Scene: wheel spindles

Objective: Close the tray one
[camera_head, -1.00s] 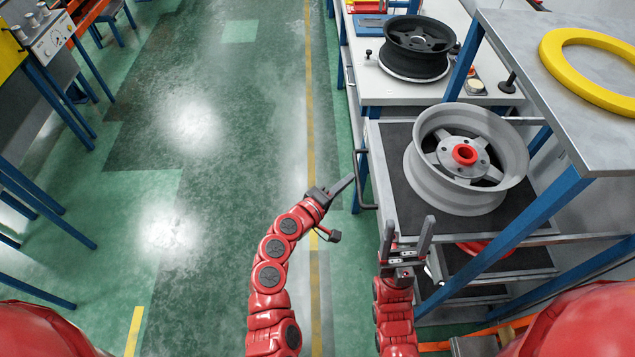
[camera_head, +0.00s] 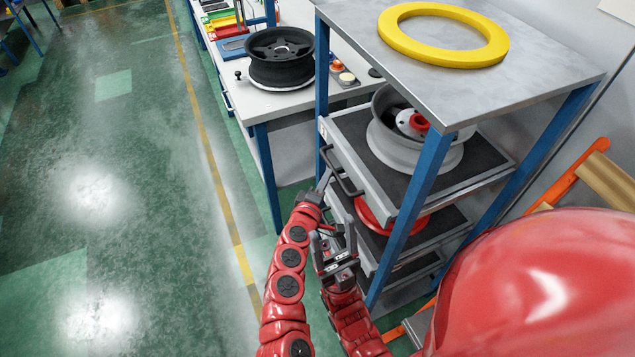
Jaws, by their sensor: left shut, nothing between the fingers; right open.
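The top tray (camera_head: 338,118), with a dark mat and a grey side wall, holds a grey wheel (camera_head: 385,150) with a red hub centre. It sits mostly inside the rack, with the wheel partly under the top shelf. Whether its front is flush with the posts I cannot tell. Its dark handle (camera_head: 346,178) faces the aisle. My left gripper (camera_head: 325,182) is shut and empty, with its tip close beside the handle; contact is unclear. My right gripper (camera_head: 330,240) is open and empty, lower and nearer, in front of the rack.
A lower tray (camera_head: 440,222) holds a red wheel (camera_head: 372,217). A blue post (camera_head: 412,195) stands right of the handle. A yellow ring (camera_head: 440,35) lies on the rack top. A workbench (camera_head: 262,105) with a black wheel (camera_head: 280,55) stands behind. The green floor at left is clear.

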